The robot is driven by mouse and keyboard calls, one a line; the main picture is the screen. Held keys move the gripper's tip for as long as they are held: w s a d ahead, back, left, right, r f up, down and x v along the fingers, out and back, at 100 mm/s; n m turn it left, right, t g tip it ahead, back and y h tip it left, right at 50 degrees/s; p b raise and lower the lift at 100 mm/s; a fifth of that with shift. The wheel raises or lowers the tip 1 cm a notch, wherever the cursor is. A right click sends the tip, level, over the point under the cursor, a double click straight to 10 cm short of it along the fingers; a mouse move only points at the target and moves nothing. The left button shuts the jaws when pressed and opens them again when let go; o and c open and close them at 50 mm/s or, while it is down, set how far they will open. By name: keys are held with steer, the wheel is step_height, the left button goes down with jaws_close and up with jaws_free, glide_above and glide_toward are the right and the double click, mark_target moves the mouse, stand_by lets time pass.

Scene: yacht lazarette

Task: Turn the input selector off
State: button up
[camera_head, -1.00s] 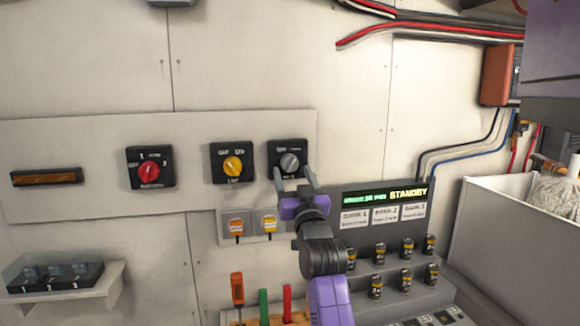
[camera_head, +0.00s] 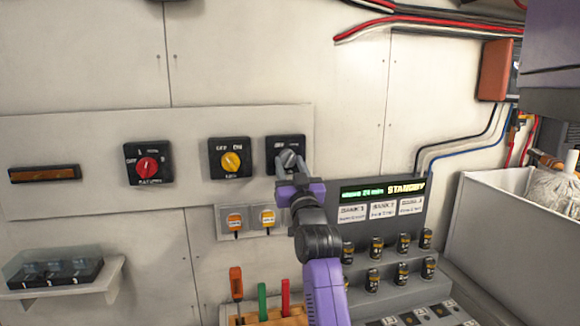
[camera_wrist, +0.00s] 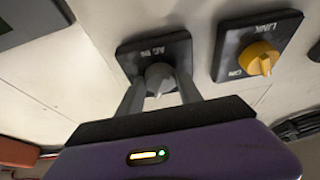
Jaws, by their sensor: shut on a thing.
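The input selector (camera_head: 287,158) is a grey knob on a black square plate, the rightmost of three rotary switches on the wall panel. In the wrist view the grey knob (camera_wrist: 159,79) sits on its black plate, whose label appears to read "AC IN". My gripper (camera_head: 291,167) is at the knob, with one finger on each side of it. In the wrist view my gripper (camera_wrist: 160,92) is shut on the knob. The fingers partly hide the plate in the head view, and I cannot read the knob's position.
A yellow switch (camera_head: 231,160) and a red switch (camera_head: 149,167) sit to the left on the panel. Below are two small orange-labelled switches (camera_head: 234,222), upright tools (camera_head: 263,300) and a console with a lit "STANDBY" display (camera_head: 404,189). A white bin (camera_head: 490,235) stands at right.

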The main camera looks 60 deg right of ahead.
steer(key=shift+s+d+n, duration=0.1)
steer(key=shift+n, duration=0.3)
steer(key=shift+s+d+n+t+y, duration=0.15)
steer(key=shift+n+t+y, duration=0.45)
steer(key=shift+n, duration=0.6)
steer(key=n+b, duration=0.1)
steer(key=n, duration=0.1)
steer(key=n+t+y+b, duration=0.1)
steer(key=n+b, duration=0.1)
steer(key=shift+f+y, duration=0.2)
steer(key=shift+y, duration=0.1)
steer(key=n+y+b, duration=0.1)
steer(key=n+b, duration=0.1)
steer(key=n+y+b, duration=0.1)
steer(key=n+b, duration=0.1)
steer(key=shift+s+r+n+t, duration=0.1)
steer(key=shift+r+n+t, duration=0.05)
steer(key=shift+n+t, duration=0.25)
steer(key=shift+d+r+n+y+b, duration=0.15)
steer(key=shift+n+y+b, duration=0.4)
steer(key=shift+n, duration=0.45)
steer(key=shift+a+r+n+y+b, duration=0.1)
steer(key=shift+n+y+b, duration=0.4)
steer(key=shift+n, duration=0.5)
steer(key=o, duration=1.4)
steer(key=shift+c, duration=0.2)
steer(key=shift+r, duration=0.1)
